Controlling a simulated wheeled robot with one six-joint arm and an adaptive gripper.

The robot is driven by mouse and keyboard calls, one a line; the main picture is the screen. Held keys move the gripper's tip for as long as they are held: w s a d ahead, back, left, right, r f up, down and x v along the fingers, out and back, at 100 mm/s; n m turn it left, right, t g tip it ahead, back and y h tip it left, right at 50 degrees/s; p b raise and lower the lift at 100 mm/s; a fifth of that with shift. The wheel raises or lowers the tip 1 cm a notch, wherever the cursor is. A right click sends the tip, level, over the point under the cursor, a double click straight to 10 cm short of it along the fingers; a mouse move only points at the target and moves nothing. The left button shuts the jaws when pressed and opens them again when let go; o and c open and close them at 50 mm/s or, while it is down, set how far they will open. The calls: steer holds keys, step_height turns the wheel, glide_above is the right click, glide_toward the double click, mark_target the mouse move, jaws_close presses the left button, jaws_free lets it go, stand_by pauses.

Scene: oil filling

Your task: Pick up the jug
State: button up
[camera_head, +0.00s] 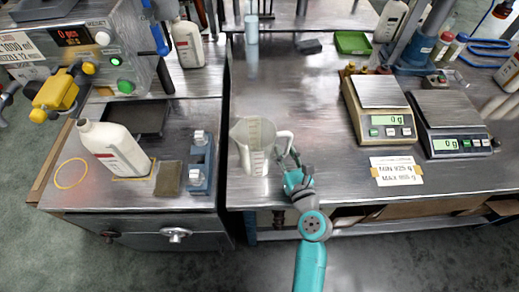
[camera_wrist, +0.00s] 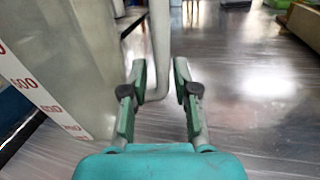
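The jug (camera_head: 252,148) is a translucent measuring jug with a spout on its left and a handle on its right. It stands upright near the front left of the right-hand metal table. In the wrist view, the jug body (camera_wrist: 62,60) with red numbers fills the left side, and its pale handle (camera_wrist: 159,50) hangs between my fingers. My gripper (camera_head: 287,163) is at the handle side of the jug. In the wrist view, my gripper (camera_wrist: 158,88) is open, with a finger on each side of the handle and gaps visible.
Two scales (camera_head: 383,108) (camera_head: 451,125) stand on the right of the table (camera_head: 320,120), with a paper label (camera_head: 396,171) in front. The table between jug and scales is clear.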

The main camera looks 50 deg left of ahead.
jaws_close()
